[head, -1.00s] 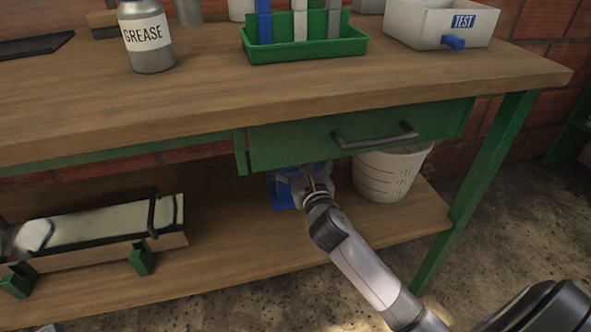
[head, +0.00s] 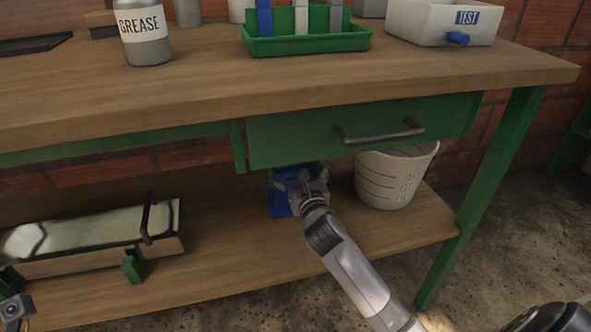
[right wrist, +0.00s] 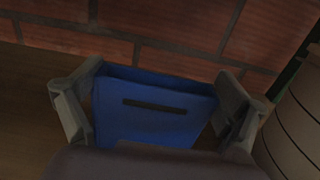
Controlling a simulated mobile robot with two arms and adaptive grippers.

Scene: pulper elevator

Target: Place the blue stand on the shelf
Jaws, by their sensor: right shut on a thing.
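The blue stand (head: 279,202) is under the bench's green drawer, at the lower wooden shelf (head: 225,240). My right gripper (head: 298,187) is around it and hides part of it. In the right wrist view the blue stand (right wrist: 150,125) has a dark slot and sits between the two fingers of my right gripper (right wrist: 160,82), which is shut on it. It looks upright and low at the shelf; I cannot tell whether its base touches the boards. A small part of my left arm's end (head: 14,311) shows at the bottom left corner; its fingers are not clear.
A white bucket (head: 392,178) stands on the shelf just right of the stand. A long box-like item with green feet (head: 95,235) is on the shelf at left. The drawer (head: 360,128) hangs close above. A brick wall is behind. Shelf between stand and long item is clear.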

